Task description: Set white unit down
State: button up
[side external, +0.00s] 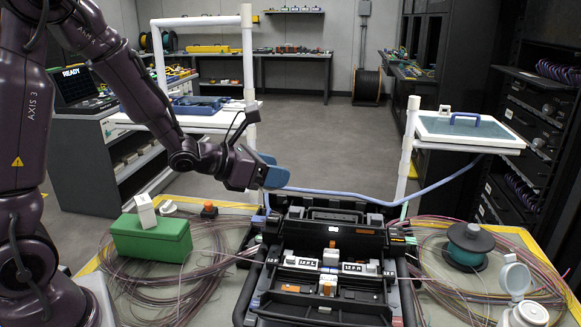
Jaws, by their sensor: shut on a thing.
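My gripper (272,174) is in the middle of the side external view, in the air above the back left corner of the black splicing case (255,297). Its end shows blue and it is shut. What is between the jaws is too small and hidden to make out; no white unit shows there. A blue hose (345,196) passes just below the gripper and runs right. A small white block (145,210) stands slightly tilted on a green box (150,238) at left. A white round-headed device (515,285) stands at the front right.
Coiled thin cables (190,285) lie on the bench at both sides of the case. A dark spool with a teal winding (468,246) stands at right. White posts (406,150) rise behind the bench. A white-framed case with a blue handle (468,128) sits at back right.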

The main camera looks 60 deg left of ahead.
jog(key=s+a+f, duration=0.3)
jog(key=a+f, duration=0.3)
jog(key=f, duration=0.1)
jog(key=m+g+h, duration=0.1)
jog(key=m+h, duration=0.3)
jog(key=h, duration=0.1)
send_over(206, 292)
jog(key=w+a, duration=0.1)
jog(key=a, duration=0.2)
jog(key=f, duration=1.2)
jog(key=shift+w+d, duration=0.2)
jog(key=shift+s+d+f+m+g+h, duration=0.2)
jog(key=shift+d+f+m+g+h, duration=0.3)
jog(key=shift+f, duration=0.35)
jog(key=shift+s+d+f+m+g+h, duration=0.3)
jog(key=shift+d+f+m+g, duration=0.3)
jog(key=shift+f, duration=0.25)
jog(key=shift+s+d+f+m+g+h, duration=0.15)
jog(key=shift+d+f+m+g+h, duration=0.2)
jog(key=shift+f+m+h, duration=0.35)
jog(key=shift+f, duration=0.7)
jog(key=o, duration=1)
